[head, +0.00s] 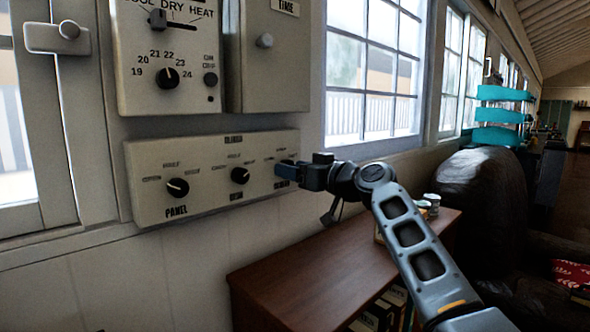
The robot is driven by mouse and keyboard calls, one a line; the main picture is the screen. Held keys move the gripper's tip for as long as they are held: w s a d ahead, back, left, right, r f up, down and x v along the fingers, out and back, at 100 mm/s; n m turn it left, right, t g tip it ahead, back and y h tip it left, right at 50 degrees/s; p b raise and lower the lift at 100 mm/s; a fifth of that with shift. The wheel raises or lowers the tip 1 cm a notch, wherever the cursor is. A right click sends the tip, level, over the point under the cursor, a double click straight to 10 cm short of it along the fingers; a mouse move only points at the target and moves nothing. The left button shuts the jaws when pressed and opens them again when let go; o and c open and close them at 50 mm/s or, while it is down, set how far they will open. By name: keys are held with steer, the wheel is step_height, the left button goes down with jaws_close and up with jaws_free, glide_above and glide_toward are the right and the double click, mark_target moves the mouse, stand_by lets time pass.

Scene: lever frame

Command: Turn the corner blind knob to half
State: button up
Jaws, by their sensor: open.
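The blind control box (150,204), cream and marked along its top, is on the wall at centre left. It carries a black knob over the label PANEL (178,187) and a second black knob (240,175) in the middle, each with a white pointer line. The labels under the middle and right positions are too small to read, so I cannot tell which one is the corner blind knob.
Above the box are a thermostat panel (135,88) with a dial (168,78) and slider, and a grey box (275,82) with a round knob. A brown wooden cabinet (310,268) stands below my arm, with cans (433,203) on top. A dark armchair (482,190) is at right.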

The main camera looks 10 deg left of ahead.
steer(key=shift+a, duration=0.1)
steer(key=shift+c, duration=0.4)
steer(key=c, duration=1)
steer(key=shift+o, duration=0.2)
steer(key=shift+m+p, duration=0.55)
steer(key=shift+m, duration=5.35)
